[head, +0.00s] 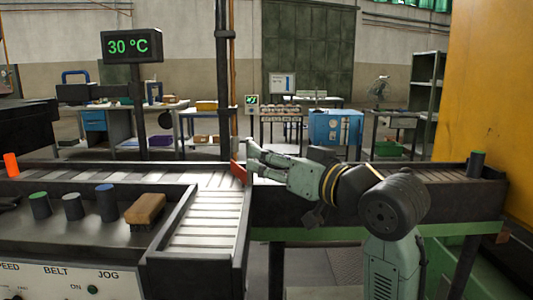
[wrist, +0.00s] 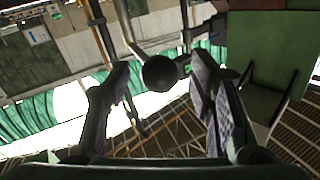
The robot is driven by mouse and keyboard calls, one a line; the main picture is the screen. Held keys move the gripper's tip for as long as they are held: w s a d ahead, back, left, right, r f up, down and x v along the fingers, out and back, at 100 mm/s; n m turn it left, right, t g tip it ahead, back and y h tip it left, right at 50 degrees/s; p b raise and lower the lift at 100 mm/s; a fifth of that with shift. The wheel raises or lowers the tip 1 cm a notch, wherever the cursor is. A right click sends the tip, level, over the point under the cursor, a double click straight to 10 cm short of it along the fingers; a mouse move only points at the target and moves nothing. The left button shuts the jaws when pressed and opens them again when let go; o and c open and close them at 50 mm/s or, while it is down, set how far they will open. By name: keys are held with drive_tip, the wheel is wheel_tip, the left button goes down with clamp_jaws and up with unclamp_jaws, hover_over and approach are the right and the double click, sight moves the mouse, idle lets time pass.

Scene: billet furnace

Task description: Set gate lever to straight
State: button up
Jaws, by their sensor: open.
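A dark round knob (wrist: 160,73) on a thin rod, which looks like the gate lever's end, shows in the wrist view between the two fingers of my gripper (wrist: 158,95). The fingers are spread apart, with a gap on each side of the knob. In the head view my gripper (head: 250,160) is at the conveyor junction, beside an orange-red plate (head: 238,173) that looks like the gate. The fingers partly cover this spot, so the lever is hard to make out there and its setting cannot be told.
A roller conveyor (head: 205,222) branches toward the front. On the dark bench stand green-, white- and blue-topped cylinders (head: 107,203) and a brush (head: 146,210). A glowing orange billet (head: 11,165) is at far left. A green-topped cylinder (head: 476,164) stands at right. A dark post (head: 222,80) rises behind the junction.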

drive_tip(key=shift+x, duration=0.95)
clamp_jaws()
